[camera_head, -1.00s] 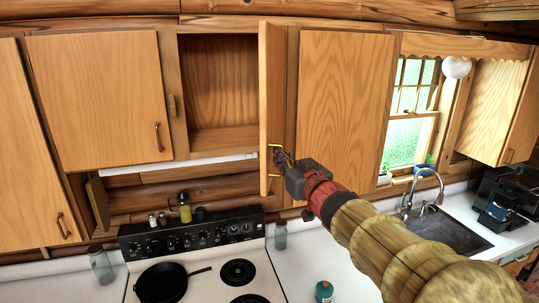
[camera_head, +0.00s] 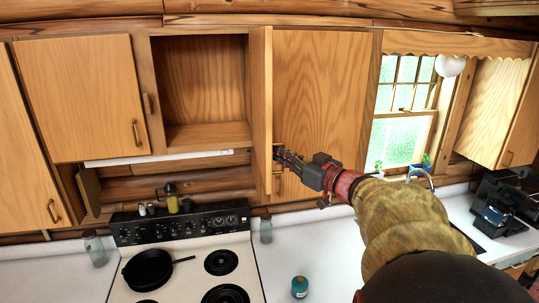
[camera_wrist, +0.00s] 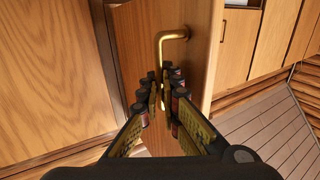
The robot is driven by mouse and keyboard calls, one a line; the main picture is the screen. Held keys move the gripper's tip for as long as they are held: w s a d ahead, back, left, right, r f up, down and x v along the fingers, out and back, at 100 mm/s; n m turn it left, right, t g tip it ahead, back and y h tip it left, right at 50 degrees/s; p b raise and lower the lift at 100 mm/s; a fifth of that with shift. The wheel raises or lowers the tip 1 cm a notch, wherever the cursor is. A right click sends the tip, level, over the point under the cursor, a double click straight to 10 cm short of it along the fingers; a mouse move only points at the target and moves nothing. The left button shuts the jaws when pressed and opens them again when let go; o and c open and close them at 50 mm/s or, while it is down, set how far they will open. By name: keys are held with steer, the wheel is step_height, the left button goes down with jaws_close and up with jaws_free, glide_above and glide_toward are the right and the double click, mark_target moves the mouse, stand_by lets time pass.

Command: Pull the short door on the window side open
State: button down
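The short door on the window side (camera_head: 261,100) stands swung out from the cabinet above the stove, seen nearly edge-on. The open compartment (camera_head: 200,85) shows empty to its left. The door's brass handle (camera_wrist: 174,36) shows in the wrist view, its upper bend clear of the fingers. My gripper (camera_head: 281,155) is at the handle on the door's right side. In the wrist view my gripper (camera_wrist: 163,90) has its fingers close together on either side of the handle's lower bar and looks shut on it. The handle's lower end is hidden by the fingers.
A closed tall door (camera_head: 318,90) is right of the open door, close to my gripper. The other short door (camera_head: 83,98) is closed. Below are the stove (camera_head: 185,275) with a black pan (camera_head: 148,269) and a green canister (camera_head: 300,287). The window (camera_head: 405,115) is at right.

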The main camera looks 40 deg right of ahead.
steer(key=shift+s+d, duration=0.1)
steer(key=shift+d, duration=0.1)
stand_by(0.3)
steer(key=c, duration=2)
jaws_free()
steer(key=shift+c, duration=0.2)
steer(key=shift+s, duration=0.1)
steer(key=s, duration=1.2)
steer(key=shift+a, duration=0.1)
steer(key=shift+w, duration=0.1)
